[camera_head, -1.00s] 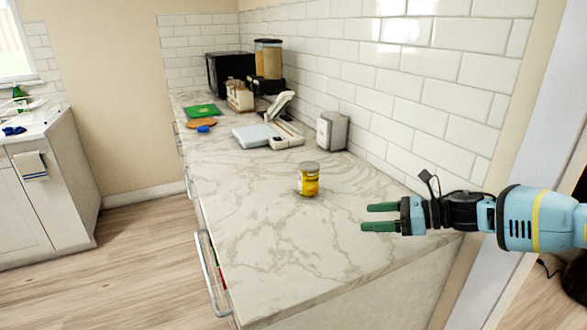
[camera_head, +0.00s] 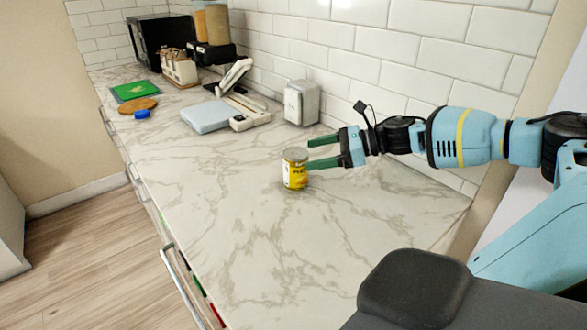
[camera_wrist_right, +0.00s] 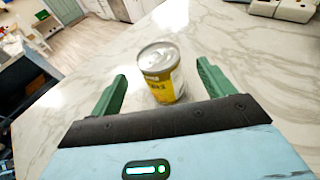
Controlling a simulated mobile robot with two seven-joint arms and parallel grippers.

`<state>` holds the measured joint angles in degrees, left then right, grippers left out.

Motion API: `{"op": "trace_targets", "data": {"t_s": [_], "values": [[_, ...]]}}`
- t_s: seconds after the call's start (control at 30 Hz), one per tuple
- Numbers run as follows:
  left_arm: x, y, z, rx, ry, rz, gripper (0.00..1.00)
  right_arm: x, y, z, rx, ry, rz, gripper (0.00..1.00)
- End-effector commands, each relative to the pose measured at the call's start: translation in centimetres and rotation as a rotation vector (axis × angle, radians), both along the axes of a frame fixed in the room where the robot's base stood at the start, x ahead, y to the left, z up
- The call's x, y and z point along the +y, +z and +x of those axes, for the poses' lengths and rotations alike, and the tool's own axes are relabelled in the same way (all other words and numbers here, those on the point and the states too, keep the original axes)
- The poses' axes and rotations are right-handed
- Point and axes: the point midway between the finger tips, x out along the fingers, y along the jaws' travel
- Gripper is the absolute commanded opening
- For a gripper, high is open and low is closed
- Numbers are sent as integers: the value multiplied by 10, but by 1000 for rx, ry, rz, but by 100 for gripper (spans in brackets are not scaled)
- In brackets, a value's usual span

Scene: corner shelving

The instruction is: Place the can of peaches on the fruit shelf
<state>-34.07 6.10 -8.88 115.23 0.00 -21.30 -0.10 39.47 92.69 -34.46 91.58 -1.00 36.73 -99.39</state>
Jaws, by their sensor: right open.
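A yellow can with a silver top (camera_head: 295,169) stands upright on the marble counter, near its middle. My right gripper (camera_head: 309,155) comes in from the right with its green fingers pointing at the can. In the right wrist view the can (camera_wrist_right: 160,74) is just ahead of and between the two open fingers of the right gripper (camera_wrist_right: 160,85). The fingers do not close on it, and I cannot tell whether either touches it. My left gripper is out of view. No fruit shelf can be made out.
Behind the can on the marble counter (camera_head: 230,235) are a small white appliance (camera_head: 300,102), a grey-white scale-like device (camera_head: 208,116), a green board (camera_head: 134,90) and a black box (camera_head: 160,45). A white tiled wall (camera_head: 400,60) bounds the back. The counter's front part is clear.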

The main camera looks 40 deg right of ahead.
Motion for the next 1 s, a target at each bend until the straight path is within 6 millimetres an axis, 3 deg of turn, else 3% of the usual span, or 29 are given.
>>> {"op": "trace_targets", "data": {"t_s": [0.47,1.0], "values": [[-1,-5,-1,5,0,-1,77,12,-5,15,-2,-2,1,81],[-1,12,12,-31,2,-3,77,42,-15,49,-5,-4,4,81]]}}
